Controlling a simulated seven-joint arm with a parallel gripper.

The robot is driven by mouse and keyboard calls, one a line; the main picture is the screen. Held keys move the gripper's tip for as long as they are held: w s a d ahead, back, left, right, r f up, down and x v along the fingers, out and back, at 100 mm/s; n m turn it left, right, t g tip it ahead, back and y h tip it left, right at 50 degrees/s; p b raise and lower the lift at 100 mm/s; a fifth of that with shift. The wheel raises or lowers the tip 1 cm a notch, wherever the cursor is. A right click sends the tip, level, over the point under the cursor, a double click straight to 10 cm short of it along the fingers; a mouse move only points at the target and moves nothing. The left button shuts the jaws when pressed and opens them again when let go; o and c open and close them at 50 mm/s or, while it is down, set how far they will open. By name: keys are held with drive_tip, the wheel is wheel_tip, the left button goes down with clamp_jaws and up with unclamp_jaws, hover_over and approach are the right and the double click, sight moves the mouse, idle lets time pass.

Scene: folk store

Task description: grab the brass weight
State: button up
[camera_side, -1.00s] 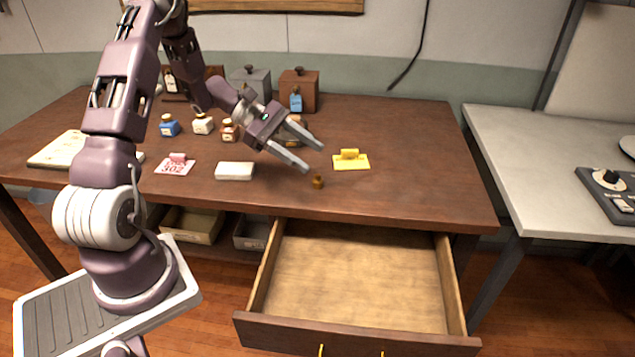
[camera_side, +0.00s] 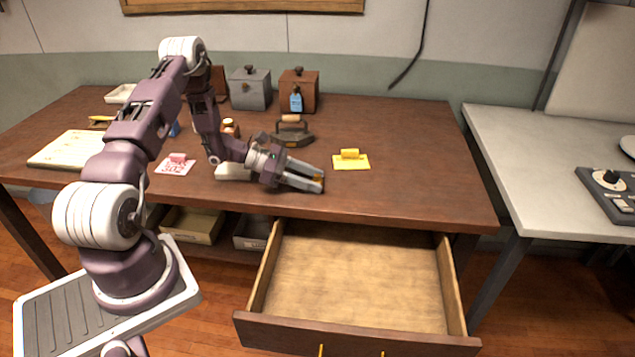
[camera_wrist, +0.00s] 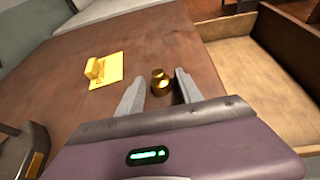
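The brass weight (camera_wrist: 160,82) is a small round golden piece with a knob on top. It stands upright on the wooden table in the wrist view, between the tips of my gripper's two fingers. In the side view only a bit of the brass weight (camera_side: 317,177) shows, mostly hidden by the fingers. My gripper (camera_side: 322,181) is low over the table near its front edge; it also shows in the wrist view (camera_wrist: 158,86). The fingers are apart, one on each side of the weight, with a visible gap on each side.
A yellow card with a clip (camera_side: 351,161) lies right of my gripper. A flat iron (camera_side: 292,132) stands behind it, and a white block (camera_side: 233,172) lies left. An open empty drawer (camera_side: 350,270) juts out below the table front. The table's right part is clear.

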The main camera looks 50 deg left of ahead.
clamp_jaws()
drive_tip(key=shift+r, duration=0.15)
